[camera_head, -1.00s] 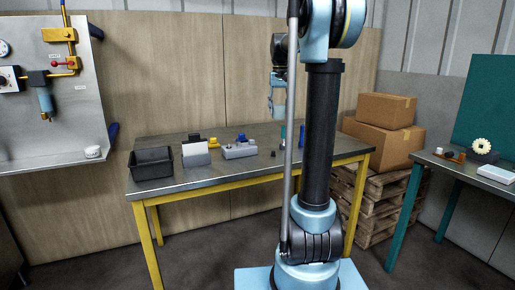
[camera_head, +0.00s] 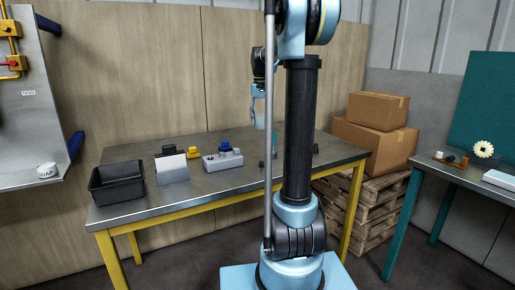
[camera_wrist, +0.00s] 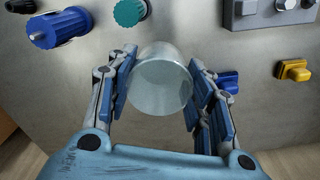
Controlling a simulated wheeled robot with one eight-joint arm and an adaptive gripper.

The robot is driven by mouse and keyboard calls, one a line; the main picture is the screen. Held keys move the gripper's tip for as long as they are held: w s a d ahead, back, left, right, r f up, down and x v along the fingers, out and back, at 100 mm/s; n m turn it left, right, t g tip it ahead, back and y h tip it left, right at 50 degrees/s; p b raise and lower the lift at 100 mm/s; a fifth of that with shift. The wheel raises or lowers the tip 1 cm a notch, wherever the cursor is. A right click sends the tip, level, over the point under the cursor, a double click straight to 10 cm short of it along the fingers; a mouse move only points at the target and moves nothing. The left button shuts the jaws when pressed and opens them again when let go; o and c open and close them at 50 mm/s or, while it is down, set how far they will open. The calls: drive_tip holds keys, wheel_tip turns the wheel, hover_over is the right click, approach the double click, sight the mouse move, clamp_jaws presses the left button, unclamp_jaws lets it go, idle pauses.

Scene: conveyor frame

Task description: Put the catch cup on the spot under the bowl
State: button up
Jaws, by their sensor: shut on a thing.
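The catch cup (camera_wrist: 160,84), a clear, pale cup, is between the two blue fingers of my gripper (camera_wrist: 160,98) in the wrist view. The fingers are shut on its sides. In the head view my gripper (camera_head: 259,108) is above the back of the workbench, partly behind a thin rod of my arm. The cup cannot be made out there. The bowl and the spot under it are not in view now; only the right part of the grey wall panel (camera_head: 48,110) shows at the left edge.
The yellow-legged workbench (camera_head: 120,208) holds a black bin (camera_head: 117,182), a white card (camera_head: 172,167) and a grey block with a blue knob (camera_head: 222,159). A yellow clamp (camera_wrist: 294,70) lies near the cup. A soap tub (camera_head: 46,170) sits on the panel's shelf. Cartons are stacked right.

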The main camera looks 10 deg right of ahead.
wheel_tip(320, 180, down, 12)
drive_tip(key=shift+s+f, duration=0.1)
drive_tip(key=shift+f, duration=0.05)
idle(0.4)
drive_tip(key=o, duration=1)
